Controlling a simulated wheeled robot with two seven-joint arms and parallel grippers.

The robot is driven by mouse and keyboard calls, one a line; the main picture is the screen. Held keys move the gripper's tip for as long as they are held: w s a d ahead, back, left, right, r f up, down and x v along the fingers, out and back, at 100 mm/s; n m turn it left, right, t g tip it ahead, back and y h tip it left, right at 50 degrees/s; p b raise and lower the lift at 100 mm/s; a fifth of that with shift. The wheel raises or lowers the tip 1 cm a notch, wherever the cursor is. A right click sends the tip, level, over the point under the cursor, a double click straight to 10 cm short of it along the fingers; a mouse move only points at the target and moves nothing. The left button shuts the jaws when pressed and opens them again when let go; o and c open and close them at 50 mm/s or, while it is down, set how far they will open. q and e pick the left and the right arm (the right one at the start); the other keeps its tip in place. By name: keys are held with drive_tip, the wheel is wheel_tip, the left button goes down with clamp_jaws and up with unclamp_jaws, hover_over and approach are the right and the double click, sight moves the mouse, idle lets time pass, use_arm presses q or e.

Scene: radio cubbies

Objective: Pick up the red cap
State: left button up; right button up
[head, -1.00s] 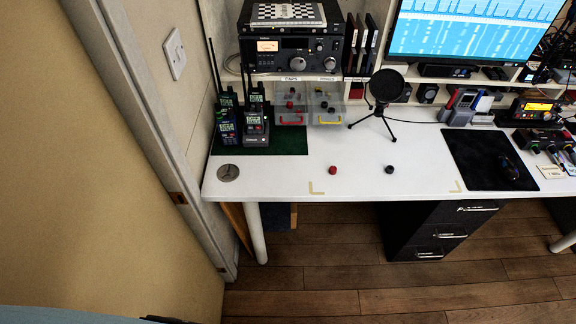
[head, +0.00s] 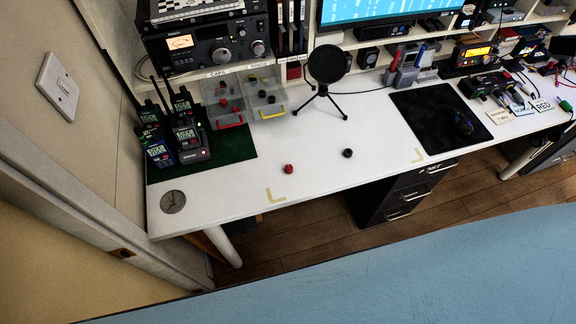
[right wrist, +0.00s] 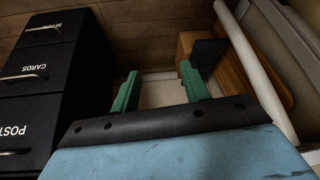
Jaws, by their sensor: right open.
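The red cap (head: 288,169) sits on the white desk (head: 240,192) near its front edge, between two yellow corner marks. A black cap (head: 347,153) sits to its right. Neither cap shows in the right wrist view. There, my right gripper (right wrist: 160,84) is open and empty, its two green fingers apart, with the floor, a drawer unit and a desk leg beyond it. It is away from the red cap. My left gripper is not in view.
Clear trays (head: 263,92) with caps, handheld radios (head: 186,136) and a microphone on a tripod (head: 328,66) stand behind the caps. A black drawer unit (head: 398,192) is under the desk. The desktop around the red cap is clear.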

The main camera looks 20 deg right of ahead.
drive_tip(key=w+a+r+t+y, duration=0.1)
drive_tip(key=w+a+r+t, duration=0.15)
drive_tip(key=w+r, duration=0.6)
drive_tip(key=n+t+y+b, duration=0.1)
drive_tip(key=n+t+y, duration=0.1)
drive_tip(key=t+y, duration=0.1)
approach(289, 167)
drive_tip(key=shift+w+a+f+b, duration=0.35)
drive_tip(key=shift+w+a+b, duration=0.05)
drive_tip(key=shift+w+a, duration=0.15)
drive_tip(key=shift+w+a+f+b, duration=0.35)
drive_tip(key=shift+w+a, duration=0.2)
drive_tip(key=shift+a, duration=0.05)
drive_tip(key=x, duration=0.2)
drive_tip(key=d+b+x, duration=0.1)
drive_tip(key=x, duration=0.1)
drive_tip(key=shift+w+f, duration=0.2)
drive_tip(key=shift+w+a+f, duration=0.25)
drive_tip(key=shift+w, duration=0.15)
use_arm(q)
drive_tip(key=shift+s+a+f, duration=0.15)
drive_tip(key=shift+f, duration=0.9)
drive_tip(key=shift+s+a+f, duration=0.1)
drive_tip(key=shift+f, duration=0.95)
use_arm(e)
clamp_jaws()
